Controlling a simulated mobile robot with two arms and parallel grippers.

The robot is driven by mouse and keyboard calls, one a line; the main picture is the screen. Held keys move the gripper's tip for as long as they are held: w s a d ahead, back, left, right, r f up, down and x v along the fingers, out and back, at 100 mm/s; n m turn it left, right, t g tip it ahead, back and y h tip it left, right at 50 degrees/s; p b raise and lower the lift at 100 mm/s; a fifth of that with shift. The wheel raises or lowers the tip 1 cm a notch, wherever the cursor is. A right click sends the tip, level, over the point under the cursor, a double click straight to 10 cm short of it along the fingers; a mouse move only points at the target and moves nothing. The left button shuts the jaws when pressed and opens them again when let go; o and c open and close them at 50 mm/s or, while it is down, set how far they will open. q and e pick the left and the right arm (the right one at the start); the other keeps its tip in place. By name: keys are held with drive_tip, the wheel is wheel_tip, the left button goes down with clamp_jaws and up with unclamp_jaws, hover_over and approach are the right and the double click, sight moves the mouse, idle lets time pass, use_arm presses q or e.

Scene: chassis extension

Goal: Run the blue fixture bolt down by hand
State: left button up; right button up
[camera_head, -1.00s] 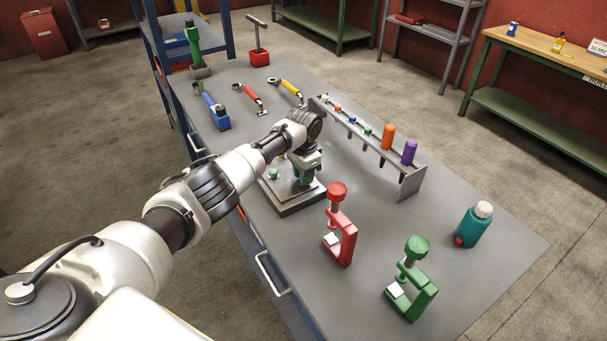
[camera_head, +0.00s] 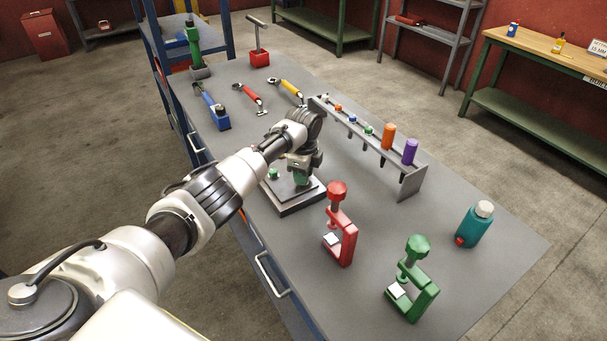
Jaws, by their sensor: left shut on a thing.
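The fixture (camera_head: 297,206) is a grey plate on a dark base near the middle of the bench. A small green bolt head (camera_head: 273,174) shows at its left, and a yellow one (camera_head: 282,156) shows partly behind my arm. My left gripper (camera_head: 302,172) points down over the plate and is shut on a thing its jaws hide. A green part (camera_head: 302,179) shows right at the jaws; I cannot tell whether it is held. No blue bolt shows on the fixture. My right gripper is not in view.
A rack (camera_head: 411,180) with coloured pieces stands right of the fixture. A red clamp (camera_head: 347,240), a green clamp (camera_head: 425,292) and a teal bottle (camera_head: 474,226) stand nearer. Several wrenches lie beyond.

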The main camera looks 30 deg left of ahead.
use_arm(q)
drive_tip(key=shift+w+r+m, duration=0.1)
drive_tip(key=shift+m, duration=1.2)
drive_tip(key=o, duration=0.9)
wheel_tip(320, 180, up, 11)
drive_tip(key=shift+f+b, duration=0.1)
drive_tip(key=shift+b, duration=0.65)
drive_tip(key=shift+f, duration=0.1)
